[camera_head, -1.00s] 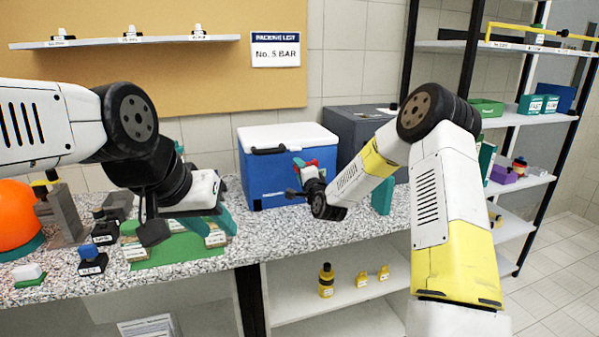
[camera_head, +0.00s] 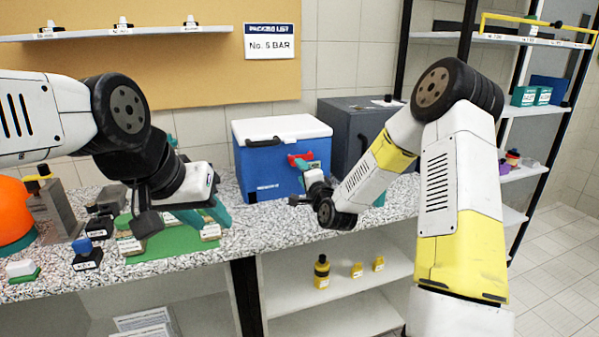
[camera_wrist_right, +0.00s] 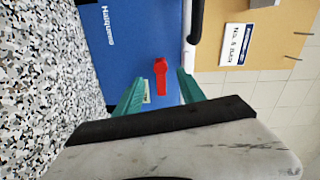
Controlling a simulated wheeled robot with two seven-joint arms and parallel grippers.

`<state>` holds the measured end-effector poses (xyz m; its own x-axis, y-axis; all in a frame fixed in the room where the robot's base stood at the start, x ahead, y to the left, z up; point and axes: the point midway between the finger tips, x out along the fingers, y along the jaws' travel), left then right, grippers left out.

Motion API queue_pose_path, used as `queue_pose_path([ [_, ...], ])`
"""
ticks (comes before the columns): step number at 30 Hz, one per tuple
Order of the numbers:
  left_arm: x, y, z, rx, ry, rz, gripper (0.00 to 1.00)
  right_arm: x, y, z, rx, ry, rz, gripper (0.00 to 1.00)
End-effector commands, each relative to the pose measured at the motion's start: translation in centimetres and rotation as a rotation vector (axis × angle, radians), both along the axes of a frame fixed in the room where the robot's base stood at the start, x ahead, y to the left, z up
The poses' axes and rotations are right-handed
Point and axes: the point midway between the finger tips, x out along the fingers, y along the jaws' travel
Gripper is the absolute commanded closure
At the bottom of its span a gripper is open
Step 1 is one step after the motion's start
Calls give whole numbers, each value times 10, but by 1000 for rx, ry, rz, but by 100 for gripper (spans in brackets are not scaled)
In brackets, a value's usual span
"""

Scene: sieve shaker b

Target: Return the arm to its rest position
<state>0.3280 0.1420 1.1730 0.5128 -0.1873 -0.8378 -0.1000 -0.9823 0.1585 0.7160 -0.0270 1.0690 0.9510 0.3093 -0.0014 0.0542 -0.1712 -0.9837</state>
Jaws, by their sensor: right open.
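My right arm crosses the middle of the head view, with its gripper (camera_head: 300,172) in front of the blue cooler. In the right wrist view its two teal fingers (camera_wrist_right: 160,90) are apart. A red latch-like piece (camera_wrist_right: 161,75) shows between them against the cooler front; whether they touch it I cannot tell. My left gripper (camera_head: 204,214) points down over the green mat (camera_head: 172,243) on the left of the counter. Its teal fingers look apart, and I see nothing held in it. The rest position is not marked in view.
The blue cooler (camera_head: 268,172) with a white lid stands on the speckled counter (camera_head: 285,225), beside a dark grey box (camera_head: 352,125). An orange ball-like object (camera_head: 14,212) and small labelled blocks are at left. Shelving (camera_head: 520,190) stands at right. The counter before the cooler is clear.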

Motion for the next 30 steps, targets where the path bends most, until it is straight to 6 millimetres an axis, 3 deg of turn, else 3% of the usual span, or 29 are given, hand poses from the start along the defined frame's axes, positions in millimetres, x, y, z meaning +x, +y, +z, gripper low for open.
queue_pose_path([
  [8,0,0,0,0,0,0,64,-3,0,9,-70,12,13,53],
  [14,0,0,0,0,0,0,64,-30,-9,40,-387,88,67,53],
  [20,0,0,0,0,0,0,64,-85,-38,71,-722,200,125,53],
  [23,0,0,0,0,0,0,64,-122,-55,85,-858,262,158,53],
  [30,0,0,0,0,0,0,64,-232,-93,107,-1098,406,288,53],
])
